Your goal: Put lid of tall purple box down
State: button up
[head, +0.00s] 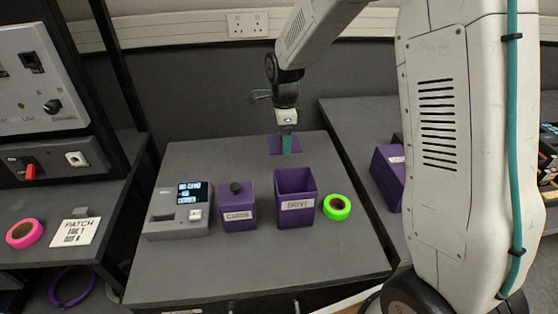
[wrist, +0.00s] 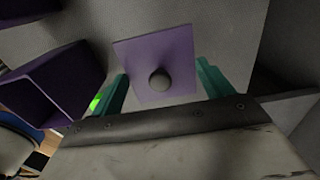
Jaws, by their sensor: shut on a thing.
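The tall purple box (head: 296,206), labelled DRIVE, stands open-topped on the grey table. Its purple lid (head: 274,146) shows beyond the box, at the table's back edge. My gripper (head: 287,148) is at the lid, its green fingertips overlapping it in the head view. In the wrist view, the square lid (wrist: 148,52) has its round knob (wrist: 159,80) facing the camera, and my green-fingered gripper (wrist: 160,86) has one finger on either side. It is shut on the lid; the exact contact is unclear. I cannot tell whether the lid touches the table.
A shorter purple box (head: 238,213) with a dark knob on its lid stands left of the tall box. A grey device (head: 179,225) is farther left. A green tape roll (head: 337,207) lies to the right. The table front is clear.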

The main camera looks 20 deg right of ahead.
notch_tip(320, 180, down, 10)
jog(key=shift+r, duration=0.2)
dwell(0.3)
jog(key=o, duration=0.9)
jog(key=shift+f, duration=0.15)
jog(key=shift+o, duration=0.2)
notch_tip(320, 180, up, 12)
jog(key=shift+r, duration=0.25)
jog(key=s+d+r+n, duration=0.1)
jog(key=s+r+n, duration=0.4)
jog(key=s+r, duration=0.3)
jog(key=s+d+r+n, duration=0.1)
jog(key=s+r+n, duration=0.2)
jog(key=s+n, duration=0.4)
jog(key=s+d+r+n+t, duration=0.1)
jog(key=s+r+n, duration=0.2)
jog(key=s+n, duration=0.5)
jog(key=s, duration=1.2)
